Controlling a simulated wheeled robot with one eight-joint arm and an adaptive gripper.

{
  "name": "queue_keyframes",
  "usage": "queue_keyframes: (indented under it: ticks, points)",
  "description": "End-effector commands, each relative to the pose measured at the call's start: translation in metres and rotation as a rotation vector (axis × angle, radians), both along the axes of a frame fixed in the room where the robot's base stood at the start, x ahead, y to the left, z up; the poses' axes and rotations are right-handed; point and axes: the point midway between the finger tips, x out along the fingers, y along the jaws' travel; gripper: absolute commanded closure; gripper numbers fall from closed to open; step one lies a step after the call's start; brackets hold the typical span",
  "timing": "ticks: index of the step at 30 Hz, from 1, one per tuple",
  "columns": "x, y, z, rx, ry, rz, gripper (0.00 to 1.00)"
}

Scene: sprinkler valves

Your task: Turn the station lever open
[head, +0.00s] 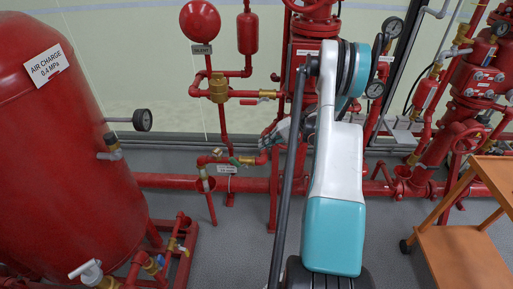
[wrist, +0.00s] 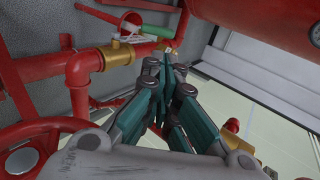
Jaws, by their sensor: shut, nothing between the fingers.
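My gripper (wrist: 170,62) is closed and empty in the wrist view, its teal fingers together beside a red pipe with a brass fitting (wrist: 120,53). A green piece (wrist: 153,31) shows just beyond the fingertips; I cannot tell if they touch anything. In the head view my gripper is at the low pipework, partly hidden behind my arm. There, a small brass valve (head: 246,160) sits on a short red pipe above a white tag. I cannot tell which handle is the station lever.
A large red air tank (head: 60,140) fills the left. A red pipe (head: 165,181) runs low along the wall. Red risers with gauges (head: 393,27) stand behind and right of my arm. An orange cart (head: 460,255) is at right. Grey floor is open in front.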

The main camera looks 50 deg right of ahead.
Motion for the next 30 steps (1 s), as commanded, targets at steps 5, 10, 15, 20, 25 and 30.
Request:
queue_keyframes:
  ticks: [5,10,15,20,25,30]
  points:
    - [0.021,0.018,-0.024,-0.001,-0.001,0.003,1.0]
    - [0.042,0.036,-0.044,-0.002,-0.001,0.004,1.0]
    - [0.059,0.051,-0.062,-0.002,0.0,0.003,1.0]
    - [0.07,0.061,-0.073,-0.002,0.0,0.003,1.0]
    - [0.076,0.065,-0.076,-0.001,0.0,0.001,1.0]
    - [0.076,0.065,-0.076,-0.001,0.0,0.001,1.0]
